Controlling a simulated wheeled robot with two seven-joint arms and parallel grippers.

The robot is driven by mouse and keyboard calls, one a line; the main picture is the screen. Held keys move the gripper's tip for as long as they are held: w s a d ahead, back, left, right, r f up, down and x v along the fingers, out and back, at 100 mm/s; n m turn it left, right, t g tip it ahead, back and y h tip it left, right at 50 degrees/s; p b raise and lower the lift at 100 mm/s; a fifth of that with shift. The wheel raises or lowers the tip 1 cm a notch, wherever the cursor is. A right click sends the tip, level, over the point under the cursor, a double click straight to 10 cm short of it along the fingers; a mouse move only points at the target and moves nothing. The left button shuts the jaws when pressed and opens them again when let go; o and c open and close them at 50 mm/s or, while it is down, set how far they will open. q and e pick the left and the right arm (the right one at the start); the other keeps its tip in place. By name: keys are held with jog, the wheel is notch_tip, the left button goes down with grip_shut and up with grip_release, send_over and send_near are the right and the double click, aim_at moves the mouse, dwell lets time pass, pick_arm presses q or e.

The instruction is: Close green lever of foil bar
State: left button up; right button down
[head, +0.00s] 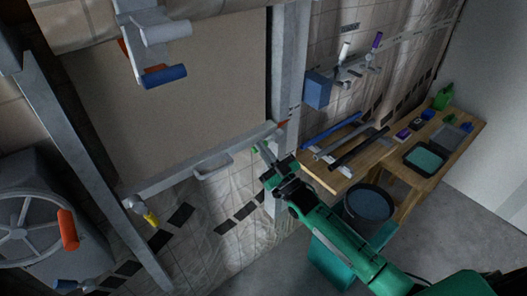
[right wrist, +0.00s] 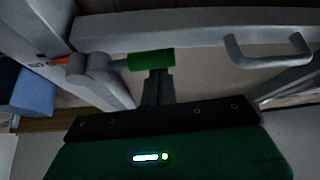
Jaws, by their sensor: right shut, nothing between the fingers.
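The green lever (head: 258,146) sits at the right end of the grey foil bar (head: 175,177), which runs along the lower edge of the large beige panel. In the right wrist view the green grip (right wrist: 151,62) lies crosswise on a grey pivot arm (right wrist: 92,68), below the bar (right wrist: 195,28). My right gripper (head: 267,158) is shut and empty. Its fingertips (right wrist: 157,76) are right at the green grip and overlap its lower edge in the wrist view; I cannot tell whether they touch. My left gripper is not in view.
A grey loop handle (head: 213,166) hangs from the bar left of the lever. A yellow lever (head: 151,217) is at the bar's left end. A wooden workbench (head: 337,181) with tools and a dark bucket (head: 368,204) stand at the right. A blue box (head: 317,89) is on the wall.

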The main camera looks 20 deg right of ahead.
jog(key=d+f+n+g+y+b, duration=0.2)
jog(key=f+n+g+b, duration=0.1)
jog(key=n, duration=0.6)
jog(key=w+d+f+n+g+y+b, duration=0.1)
jog(key=d+f+n+g+y+b, duration=0.1)
jog(key=n+g+b, duration=0.3)
jog(key=f+n+g, duration=0.1)
jog(key=n, duration=0.3)
jog(key=shift+w+f+y, duration=0.3)
jog(key=shift+f, duration=0.1)
jog(key=shift+d, duration=0.2)
jog(key=shift+a, duration=0.15)
